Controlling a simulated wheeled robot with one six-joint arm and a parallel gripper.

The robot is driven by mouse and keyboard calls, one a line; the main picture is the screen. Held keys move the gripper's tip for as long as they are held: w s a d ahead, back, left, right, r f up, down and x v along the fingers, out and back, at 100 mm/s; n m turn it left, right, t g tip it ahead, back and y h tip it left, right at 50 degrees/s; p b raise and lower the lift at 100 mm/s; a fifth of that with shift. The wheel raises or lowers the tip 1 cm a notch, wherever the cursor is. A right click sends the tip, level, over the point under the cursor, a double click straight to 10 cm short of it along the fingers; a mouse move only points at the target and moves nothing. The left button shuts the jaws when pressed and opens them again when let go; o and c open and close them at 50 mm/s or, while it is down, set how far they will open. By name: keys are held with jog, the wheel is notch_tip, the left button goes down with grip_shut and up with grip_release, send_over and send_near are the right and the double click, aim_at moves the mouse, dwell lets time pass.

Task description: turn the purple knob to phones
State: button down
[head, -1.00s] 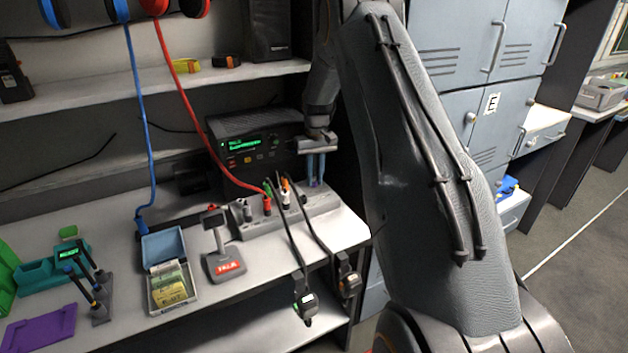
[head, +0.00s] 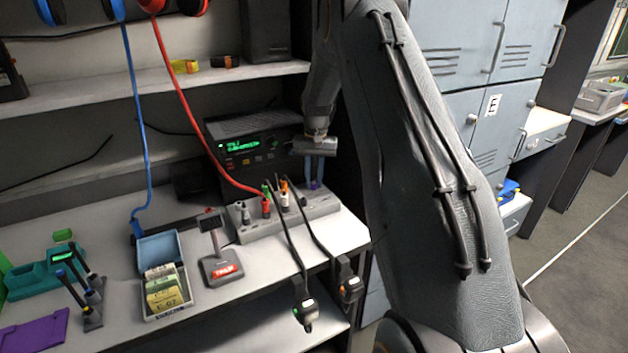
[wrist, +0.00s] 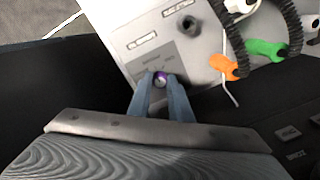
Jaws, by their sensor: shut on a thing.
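The purple knob (wrist: 160,78) is a small round knob on the light grey panel (wrist: 133,22) in the wrist view, with printed labels around it too small to read. My gripper (wrist: 161,84) is shut on it, one blue-grey finger on each side. In the head view my gripper (head: 316,184) points down at the right end of the grey panel box (head: 275,226), and a bit of purple shows between the fingertips. Which label the knob points at I cannot tell.
Orange (wrist: 222,68) and green (wrist: 262,48) plugs with dark cables stand beside the knob. A black radio (head: 250,150) with a lit green display stands behind the panel. A microphone (head: 218,262) and a card box (head: 163,280) stand to the left.

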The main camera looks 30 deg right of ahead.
aim_at(315, 183)
jog(key=c, duration=1.6)
grip_release()
notch_tip(315, 183, up, 8)
jog(key=shift+s+d+f+b, duration=0.1)
jog(key=shift+d+b, duration=0.05)
jog(key=shift+b, duration=0.9)
